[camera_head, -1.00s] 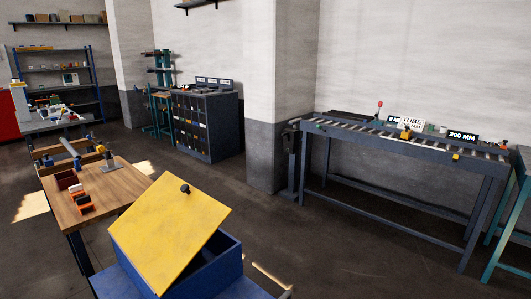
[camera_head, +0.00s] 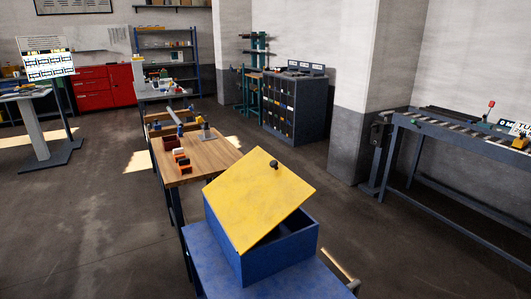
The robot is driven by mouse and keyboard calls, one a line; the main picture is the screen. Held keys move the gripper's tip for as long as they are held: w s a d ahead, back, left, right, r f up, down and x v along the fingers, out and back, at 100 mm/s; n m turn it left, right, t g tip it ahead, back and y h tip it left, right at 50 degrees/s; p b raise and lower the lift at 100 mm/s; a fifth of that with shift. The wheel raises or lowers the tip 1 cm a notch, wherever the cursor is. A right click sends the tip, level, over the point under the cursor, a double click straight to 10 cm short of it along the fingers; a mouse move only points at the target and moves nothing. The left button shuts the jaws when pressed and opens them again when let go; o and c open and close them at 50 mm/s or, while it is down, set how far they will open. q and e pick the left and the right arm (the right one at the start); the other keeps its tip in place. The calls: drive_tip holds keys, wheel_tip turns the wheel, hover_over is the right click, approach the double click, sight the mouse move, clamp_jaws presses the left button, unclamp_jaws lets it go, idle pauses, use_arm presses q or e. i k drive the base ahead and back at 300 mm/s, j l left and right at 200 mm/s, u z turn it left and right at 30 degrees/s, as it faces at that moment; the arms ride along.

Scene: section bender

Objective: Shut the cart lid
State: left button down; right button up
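The yellow cart lid (camera_head: 258,202) is tilted open above the blue box (camera_head: 278,252) of the cart. A dark round knob (camera_head: 274,165) stands near the lid's upper corner. A dark gap shows between the lid's raised side and the box rim. The box sits on the blue cart top (camera_head: 210,262), at the lower middle of the head view. Neither of my grippers is in view, and nothing touches the lid.
A wooden table (camera_head: 205,158) with small bins stands just behind the cart. A roller conveyor (camera_head: 460,135) runs along the right wall, past a pillar (camera_head: 365,100). A dark drawer cabinet (camera_head: 296,105) stands behind. Floor at the left (camera_head: 90,220) is clear.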

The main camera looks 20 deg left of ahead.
sight(257, 194)
drive_tip(key=k+l+z, duration=0.1)
drive_tip(key=k+z, duration=0.25)
drive_tip(key=k, duration=0.2)
drive_tip(key=z, duration=0.4)
drive_tip(key=j+z, duration=0.15)
drive_tip(key=z, duration=0.6)
drive_tip(key=k+j, duration=0.1)
drive_tip(key=j, duration=1.7)
drive_tip(key=k, duration=0.05)
